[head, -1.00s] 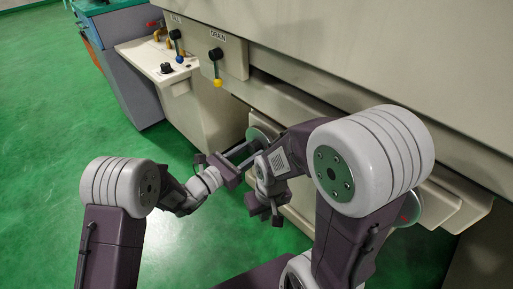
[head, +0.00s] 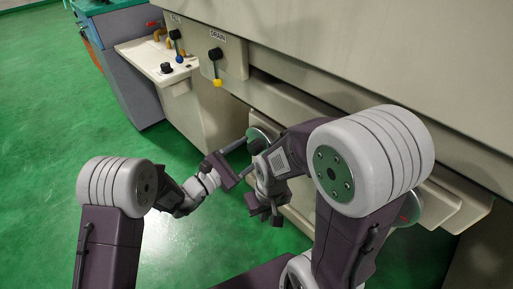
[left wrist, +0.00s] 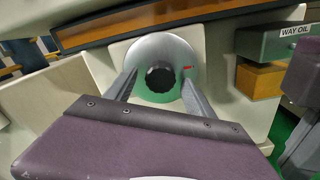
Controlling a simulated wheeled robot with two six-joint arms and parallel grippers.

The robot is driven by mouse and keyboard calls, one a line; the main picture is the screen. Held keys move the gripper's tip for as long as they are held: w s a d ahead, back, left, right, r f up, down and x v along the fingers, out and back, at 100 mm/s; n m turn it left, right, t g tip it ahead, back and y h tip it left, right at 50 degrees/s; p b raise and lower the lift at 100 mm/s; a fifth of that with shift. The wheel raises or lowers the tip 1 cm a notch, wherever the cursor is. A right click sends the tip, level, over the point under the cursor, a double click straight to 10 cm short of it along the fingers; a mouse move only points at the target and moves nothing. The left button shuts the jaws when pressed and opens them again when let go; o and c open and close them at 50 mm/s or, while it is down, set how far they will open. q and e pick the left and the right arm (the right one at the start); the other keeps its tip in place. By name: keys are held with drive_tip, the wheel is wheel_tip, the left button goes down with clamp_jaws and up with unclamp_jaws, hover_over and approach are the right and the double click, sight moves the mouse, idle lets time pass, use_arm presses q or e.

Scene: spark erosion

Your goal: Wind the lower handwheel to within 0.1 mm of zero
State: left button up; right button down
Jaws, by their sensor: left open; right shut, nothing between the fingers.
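A grey round handwheel (head: 262,138) is on the machine's front; in the left wrist view its disc (left wrist: 160,49) has a black knurled hub and a red mark at the right. My left gripper (head: 244,146) is open in front of this wheel. In the left wrist view its fingers (left wrist: 160,88) stand either side of the hub, with a gap around it; contact with the disc is unclear. My right gripper (head: 266,216) is shut and empty, below and right of the wheel. Another round wheel (head: 407,214) is partly hidden behind my right arm. The scale reading is not legible.
A DRAIN lever with a yellow knob (head: 217,83) and a blue-tipped lever (head: 179,59) hang at upper left. A WAY OIL box (left wrist: 285,42) is at right in the left wrist view. Green floor (head: 60,120) is clear at left.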

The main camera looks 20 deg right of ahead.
use_arm(q)
drive_tip(key=v, duration=0.8)
drive_tip(key=shift+a+b, duration=0.25)
drive_tip(key=shift+b, duration=0.05)
drive_tip(key=shift+s, duration=0.1)
